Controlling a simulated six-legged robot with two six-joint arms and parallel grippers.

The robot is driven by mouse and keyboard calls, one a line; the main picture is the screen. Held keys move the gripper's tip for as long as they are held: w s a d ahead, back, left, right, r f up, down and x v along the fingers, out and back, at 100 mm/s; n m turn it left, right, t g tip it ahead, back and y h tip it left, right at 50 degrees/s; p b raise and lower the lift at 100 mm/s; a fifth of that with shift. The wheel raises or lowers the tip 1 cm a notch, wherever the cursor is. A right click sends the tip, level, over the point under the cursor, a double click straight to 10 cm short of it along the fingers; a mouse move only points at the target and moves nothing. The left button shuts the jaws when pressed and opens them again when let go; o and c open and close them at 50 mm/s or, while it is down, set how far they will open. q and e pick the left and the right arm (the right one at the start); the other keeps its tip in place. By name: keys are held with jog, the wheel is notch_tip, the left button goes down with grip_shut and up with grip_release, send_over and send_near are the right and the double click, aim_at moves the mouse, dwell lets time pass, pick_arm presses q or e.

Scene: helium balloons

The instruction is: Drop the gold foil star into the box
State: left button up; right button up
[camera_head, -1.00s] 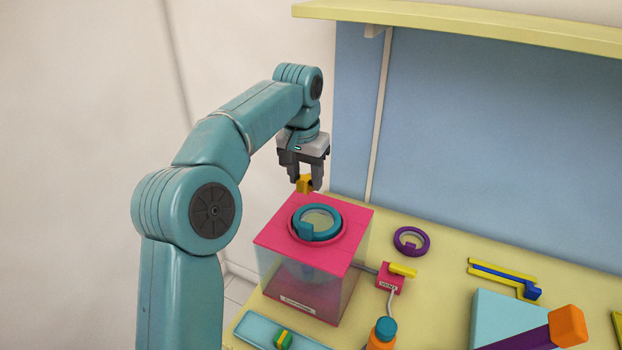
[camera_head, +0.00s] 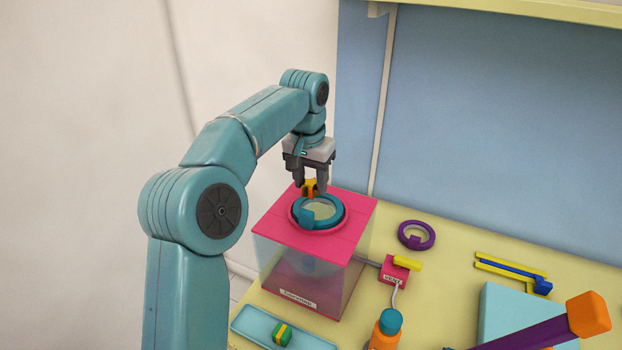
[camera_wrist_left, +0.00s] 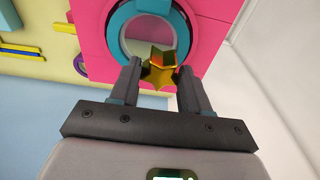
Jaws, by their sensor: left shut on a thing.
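The gold foil star (camera_head: 309,187) is between the fingertips of my left gripper (camera_head: 308,188), which is shut on it. It also shows in the left wrist view (camera_wrist_left: 160,68), against the round opening. The box (camera_head: 270,238) has a pink top and clear sides and stands on the table. A teal ring (camera_head: 335,216) sits around the opening in its top. In the head view the star is just above the far side of this ring; I cannot tell whether it touches. My right gripper does not show.
A purple ring (camera_head: 430,243) and a small pink block with a yellow lever (camera_head: 393,272) are right of the box. A teal tray (camera_head: 245,322) with a green and yellow piece (camera_head: 282,334) lies in front. An orange bottle (camera_head: 385,332) stands nearby.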

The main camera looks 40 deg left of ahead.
aim_at(307, 186)
pick_arm(q)
jog(key=shift+s+r, duration=0.1)
jog(key=o, duration=1.1)
jog(key=shift+d, duration=0.1)
jog(key=r+p, duration=0.1)
jog(key=r, duration=0.3)
jog(key=r+p, duration=0.1)
jog(key=r, duration=0.3)
jog(key=s+r+p, duration=0.1)
jog(key=r+p, duration=0.1)
jog(key=r, duration=0.2)
jog(key=shift+d, duration=0.15)
jog(key=shift+s+f, duration=0.15)
jog(key=shift+s, duration=0.05)
